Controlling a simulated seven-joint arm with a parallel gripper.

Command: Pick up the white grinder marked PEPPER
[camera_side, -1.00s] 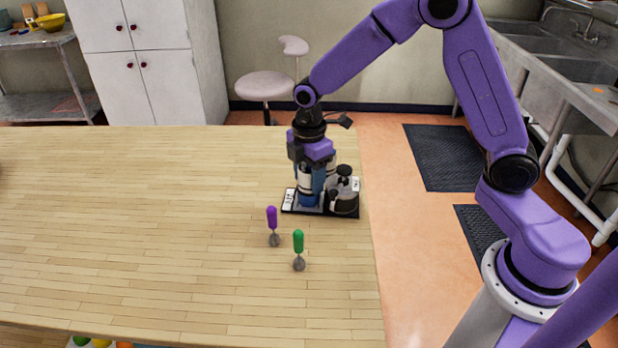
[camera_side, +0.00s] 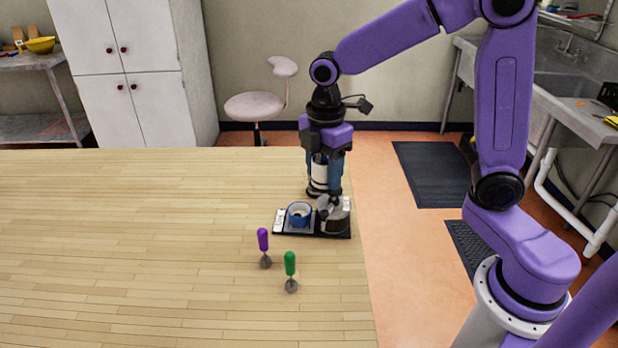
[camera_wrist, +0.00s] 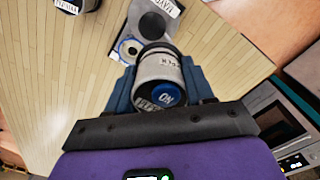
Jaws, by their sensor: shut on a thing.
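My gripper (camera_side: 325,172) is shut on a white cylindrical grinder (camera_side: 319,176) with dark bands. It holds the grinder upright above the back of the black tray (camera_side: 284,232), apart from it as far as I can tell. In the wrist view the grinder (camera_wrist: 158,68) sits between the fingers of my gripper (camera_wrist: 160,88), with a blue disc on its end facing me. Lettering on its side is upside down and too small to read surely, so I cannot confirm PEPPER. The fingers hide part of its body.
Another labelled cylinder (camera_wrist: 78,5) shows at the wrist view's edge. The table's left side is clear.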

